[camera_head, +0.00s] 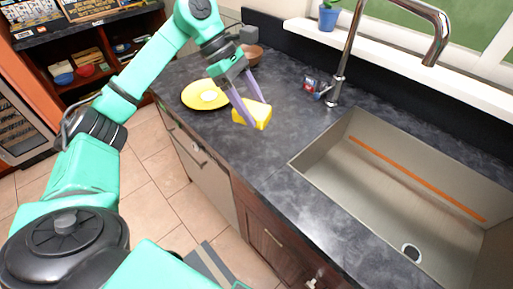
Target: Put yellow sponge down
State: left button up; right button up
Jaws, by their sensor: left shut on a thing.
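The yellow sponge (254,113) is a wedge-like yellow block in the head view, over the dark counter between the yellow plate and the sink. My left gripper (250,110) has purple fingers and is shut on the sponge, with a finger at each side of it. The sponge is at or just above the counter top (215,130); I cannot tell whether it touches. My right gripper is not in the view.
A yellow plate (205,95) lies left of the sponge. A brown bowl (250,54) stands behind the gripper. A sink (400,180) with a tall faucet (345,60) is at the right. A small colourful item (316,87) lies by the faucet. The counter between plate and sink is mostly clear.

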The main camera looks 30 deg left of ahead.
pick_arm(q)
notch_tip(320, 180, down, 14)
jog(key=shift+f+p, duration=0.1)
jog(key=shift+p, duration=1.15)
jog(key=shift+f, duration=0.35)
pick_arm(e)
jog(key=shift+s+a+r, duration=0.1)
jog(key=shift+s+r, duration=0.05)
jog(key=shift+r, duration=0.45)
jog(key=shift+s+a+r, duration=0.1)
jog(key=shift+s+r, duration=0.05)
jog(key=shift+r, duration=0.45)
pick_arm(q)
jog(key=shift+f, duration=0.15)
jog(key=o, duration=1.2)
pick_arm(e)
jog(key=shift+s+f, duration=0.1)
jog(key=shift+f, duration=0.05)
pick_arm(q)
jog(key=shift+r, duration=0.25)
